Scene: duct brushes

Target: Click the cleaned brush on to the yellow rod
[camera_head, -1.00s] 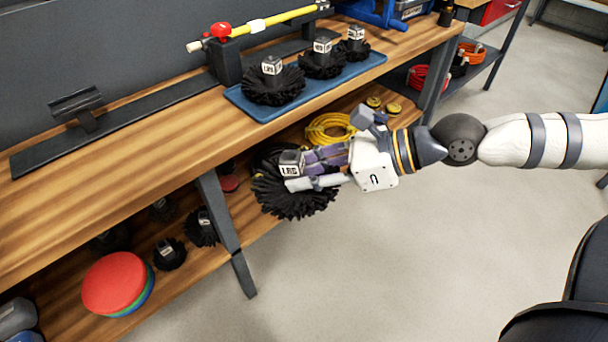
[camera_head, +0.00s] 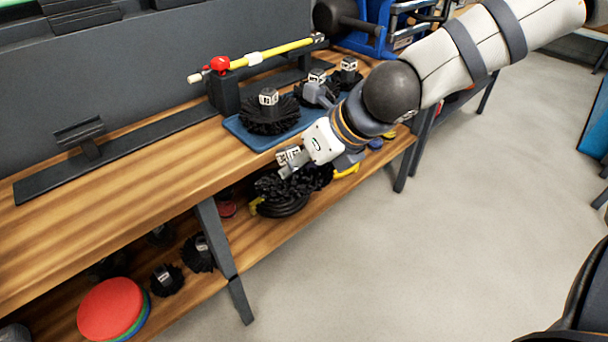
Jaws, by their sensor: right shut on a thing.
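The yellow rod (camera_head: 275,53) lies slanted in a dark holder at the back of the bench, with a red knob near its left end. My right gripper (camera_head: 292,163) is shut on a black brush by its pale, marked cube head (camera_head: 285,156). The bristles (camera_head: 292,184) hang below the jaws, in front of the bench edge, apart from the rod. Several more black brushes, such as the left one (camera_head: 268,115), stand upright on the blue tray (camera_head: 258,140). My right gripper and wrist hide part of the tray. My left gripper is out of view.
The wooden bench top (camera_head: 130,190) is clear at left, with a dark rail and bracket (camera_head: 85,140) behind. The lower shelf holds a stack of coloured discs (camera_head: 112,308), small brushes (camera_head: 167,280) and a black coil (camera_head: 282,208). A blue stand (camera_head: 370,35) is at back right.

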